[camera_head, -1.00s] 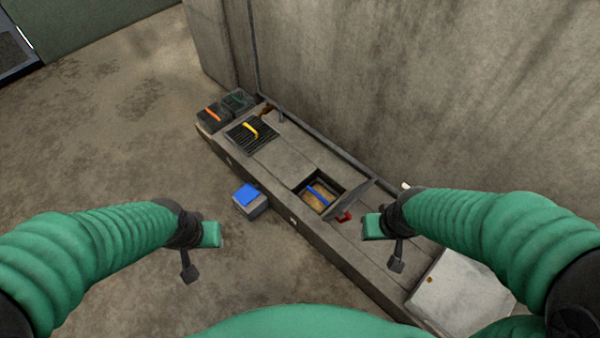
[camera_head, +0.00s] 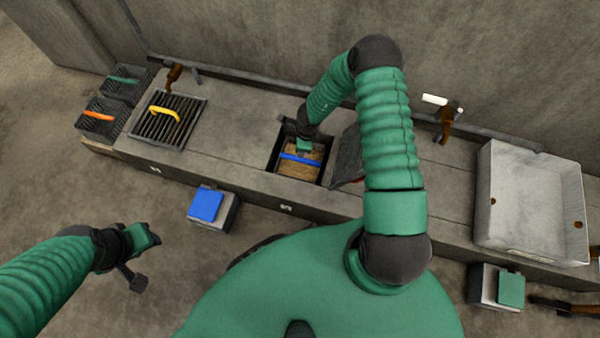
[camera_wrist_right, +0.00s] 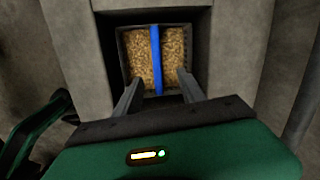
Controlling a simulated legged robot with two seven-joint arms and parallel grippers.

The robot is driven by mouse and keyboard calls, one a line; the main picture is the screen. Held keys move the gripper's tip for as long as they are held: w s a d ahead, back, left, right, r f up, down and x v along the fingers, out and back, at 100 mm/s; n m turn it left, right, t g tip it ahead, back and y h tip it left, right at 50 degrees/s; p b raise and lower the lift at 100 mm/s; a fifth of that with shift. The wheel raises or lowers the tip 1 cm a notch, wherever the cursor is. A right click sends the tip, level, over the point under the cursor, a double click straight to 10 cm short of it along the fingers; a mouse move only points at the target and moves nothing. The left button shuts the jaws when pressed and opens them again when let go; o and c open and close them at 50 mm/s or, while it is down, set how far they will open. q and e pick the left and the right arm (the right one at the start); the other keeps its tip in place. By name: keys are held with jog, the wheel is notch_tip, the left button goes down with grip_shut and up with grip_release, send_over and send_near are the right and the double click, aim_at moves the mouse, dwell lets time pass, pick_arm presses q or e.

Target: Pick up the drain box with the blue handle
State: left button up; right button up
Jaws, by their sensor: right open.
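The drain box (camera_head: 299,170) with the blue handle (camera_head: 301,159) sits in a square opening in the counter and holds tan grain. In the right wrist view the blue handle (camera_wrist_right: 156,60) runs across the middle of the grain-filled box (camera_wrist_right: 176,62). My right gripper (camera_head: 303,146) reaches down over the box. In the right wrist view its two fingers (camera_wrist_right: 158,88) are apart, one on each side of the handle's line, with nothing held. My left gripper (camera_head: 146,238) hangs over the floor at the left, away from the counter; its jaw opening is unclear.
A raised dark lid (camera_head: 347,160) stands right of the opening. A grate with a yellow handle (camera_head: 168,120) and baskets with orange (camera_head: 98,115) and green (camera_head: 123,79) handles are left. A white basin (camera_head: 530,200) is right. A blue-topped box (camera_head: 207,205) stands before the counter.

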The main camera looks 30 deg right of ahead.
jog(key=f+b, duration=0.2)
jog(key=f, duration=0.2)
jog(key=w+f+b, duration=0.1)
jog(key=f+b, duration=0.1)
jog(key=f, duration=0.2)
jog(key=f+b, duration=0.2)
jog(key=f, duration=0.2)
jog(key=shift+w+d+f+b, duration=0.1)
jog(key=shift+w+f+b, duration=0.1)
jog(key=shift+b, duration=0.15)
jog(key=f+b, duration=0.5)
jog(key=shift+w+f, duration=0.2)
jog(key=shift+w, duration=0.05)
jog(key=shift+r, duration=0.25)
grip_shut()
